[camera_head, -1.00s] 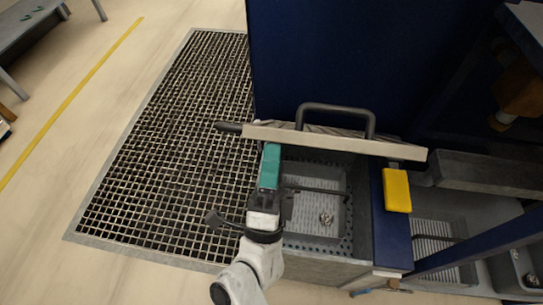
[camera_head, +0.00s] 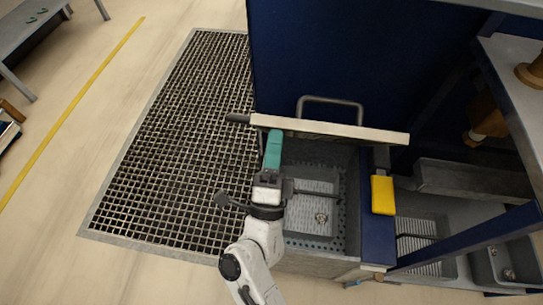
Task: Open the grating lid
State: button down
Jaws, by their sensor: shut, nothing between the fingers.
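The grating lid (camera_head: 330,130) is raised at the back of a grey basin, seen nearly edge-on as a pale bar. Its dark looped handle (camera_head: 331,100) shows behind its top edge, against the blue panel. The open basin (camera_head: 318,205) below shows a perforated ledge and a drain. My gripper (camera_head: 273,136), with teal fingers, is shut and empty. It points up at the lid's left part, with its tips just below or at the lid's front edge. I cannot tell whether they touch it.
A yellow block (camera_head: 382,195) sits on the blue frame right of the basin. A large floor grating (camera_head: 170,150) lies to the left. A blue panel (camera_head: 340,60) stands behind. More sinks (camera_head: 497,262) and a shelf are at the right. Open floor lies at the far left.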

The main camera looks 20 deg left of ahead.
jog(key=w+a+r+g+p, duration=0.1)
jog(key=w+r+p, duration=0.2)
jog(key=w+p, duration=0.3)
jog(key=w+a+r+g+h+p, duration=0.1)
jog(key=w+a+r+g+p, duration=0.1)
jog(key=w+r+p, duration=0.2)
jog(key=shift+w+a+p, duration=0.25)
jog(key=shift+w+p, duration=0.95)
jog(key=shift+p, duration=0.3)
